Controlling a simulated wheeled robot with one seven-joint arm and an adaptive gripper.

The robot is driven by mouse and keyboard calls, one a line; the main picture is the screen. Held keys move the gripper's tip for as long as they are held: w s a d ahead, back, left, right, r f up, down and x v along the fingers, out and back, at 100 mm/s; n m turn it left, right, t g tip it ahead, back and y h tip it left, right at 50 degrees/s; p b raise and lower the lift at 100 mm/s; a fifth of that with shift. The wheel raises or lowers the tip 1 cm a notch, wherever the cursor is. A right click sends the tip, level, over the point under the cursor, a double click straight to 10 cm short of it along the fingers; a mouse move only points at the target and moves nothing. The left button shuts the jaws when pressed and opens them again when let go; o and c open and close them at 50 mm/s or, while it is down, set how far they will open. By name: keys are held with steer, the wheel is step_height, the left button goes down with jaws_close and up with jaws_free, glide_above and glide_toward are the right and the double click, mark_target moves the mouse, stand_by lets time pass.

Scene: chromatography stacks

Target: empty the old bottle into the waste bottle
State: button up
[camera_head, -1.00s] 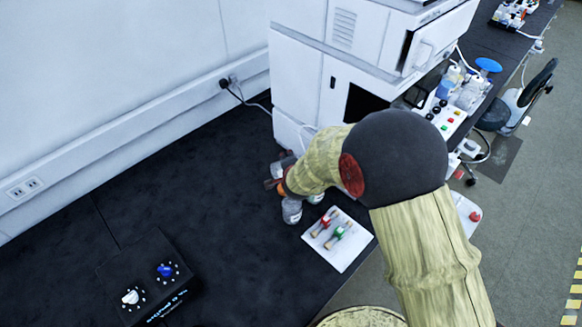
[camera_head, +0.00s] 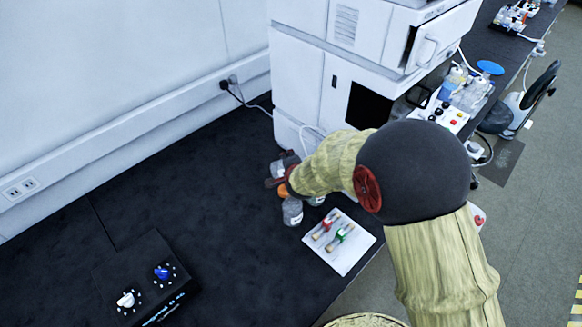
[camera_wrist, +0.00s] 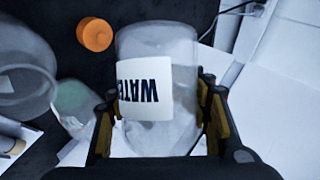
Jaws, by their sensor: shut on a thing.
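My gripper (camera_wrist: 162,115) is shut on a clear bottle (camera_wrist: 160,45) with a white label whose visible letters read "WATE". In the head view the held bottle (camera_head: 288,163) shows at the gripper, beside the white instrument; it looks tilted, but its exact angle is unclear. A second clear bottle (camera_head: 292,211) stands on the bench just below my gripper. A clear vessel (camera_wrist: 22,75) also shows at the left of the wrist view. A greenish bottle (camera_wrist: 76,100) is partly hidden behind the left finger. I cannot read which is the waste bottle, nor see any liquid clearly.
An orange cap (camera_wrist: 95,34) lies near the held bottle. A white mat (camera_head: 345,262) with red and green fittings lies at the bench edge. The white instrument stack (camera_head: 300,75) stands behind. A black controller box (camera_head: 150,290) sits front left. The dark bench (camera_head: 190,215) between is clear.

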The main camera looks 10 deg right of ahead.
steer(key=shift+a+r+y+b, duration=0.1)
steer(key=shift+r+y+b, duration=0.2)
steer(key=shift+b, duration=1.15)
steer(key=shift+w+a+r+m+y+b, duration=0.1)
steer(key=shift+m+y+b, duration=0.25)
steer(key=shift+b, duration=1.6)
steer(key=shift+r+b, duration=0.3)
steer(key=shift+b, duration=1.3)
